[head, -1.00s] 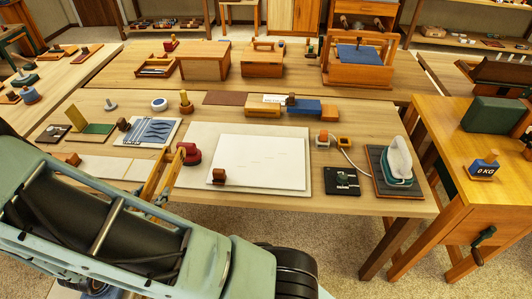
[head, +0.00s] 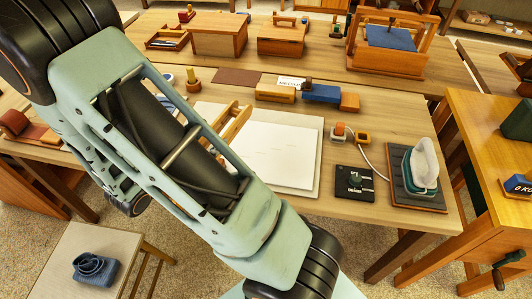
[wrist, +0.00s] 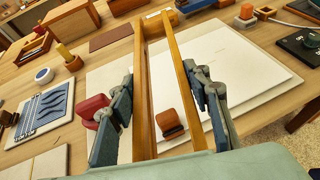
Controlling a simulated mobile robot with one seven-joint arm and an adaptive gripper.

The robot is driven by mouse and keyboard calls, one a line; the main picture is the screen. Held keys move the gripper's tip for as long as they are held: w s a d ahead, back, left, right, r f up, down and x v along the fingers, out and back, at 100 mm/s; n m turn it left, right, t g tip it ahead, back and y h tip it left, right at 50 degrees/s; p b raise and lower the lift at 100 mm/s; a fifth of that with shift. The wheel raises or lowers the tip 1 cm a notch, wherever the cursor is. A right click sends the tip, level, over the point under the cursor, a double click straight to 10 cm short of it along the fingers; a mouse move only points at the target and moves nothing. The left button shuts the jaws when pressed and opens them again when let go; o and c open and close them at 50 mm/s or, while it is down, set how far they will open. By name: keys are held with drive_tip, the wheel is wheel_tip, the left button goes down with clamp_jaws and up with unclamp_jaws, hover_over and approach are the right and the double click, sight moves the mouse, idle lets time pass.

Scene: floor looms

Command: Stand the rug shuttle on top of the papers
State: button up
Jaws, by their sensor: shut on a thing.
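The rug shuttle (wrist: 143,95) is a long wooden frame with two parallel rails. My gripper (wrist: 161,85) is shut on it, with one finger at each outer side, in the wrist view. In the head view the shuttle (head: 236,124) shows tilted beside my arm, which hides its lower part and my fingers. The papers (head: 285,150) are a flat white stack on a larger pale board on the table. They also show behind the shuttle in the wrist view (wrist: 235,60). From the wrist, the shuttle overlaps the papers' left side; I cannot tell its height above them.
A small brown block (wrist: 171,124) shows between the rails, near the papers' front. A red object (wrist: 95,107) is left of my fingers.

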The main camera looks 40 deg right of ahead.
drive_tip(key=s+d+m+g+h+b, duration=0.15)
drive_tip(key=s+d, duration=0.25)
drive_tip(key=d, duration=0.4)
drive_tip(key=shift+y, duration=0.25)
drive_tip(key=w+d+f, duration=0.1)
drive_tip(key=d+f, duration=0.2)
drive_tip(key=w+d+f, duration=0.2)
drive_tip(key=d, duration=0.2)
drive_tip(key=w+d+f, duration=0.1)
drive_tip(key=d+f, duration=0.2)
drive_tip(key=shift+w+d+f, duration=0.2)
drive_tip(key=shift+d+f, duration=0.1)
drive_tip(key=shift+d, duration=0.05)
drive_tip(key=shift+d+f, duration=0.35)
drive_tip(key=shift+f, duration=0.05)
drive_tip(key=shift+w+d+f, duration=0.1)
drive_tip(key=shift+w+f, duration=0.05)
drive_tip(key=shift+f, duration=1.5)
drive_tip(key=shift+f, duration=0.1)
drive_tip(key=o, duration=1.4)
drive_tip(key=shift+b, duration=0.3)
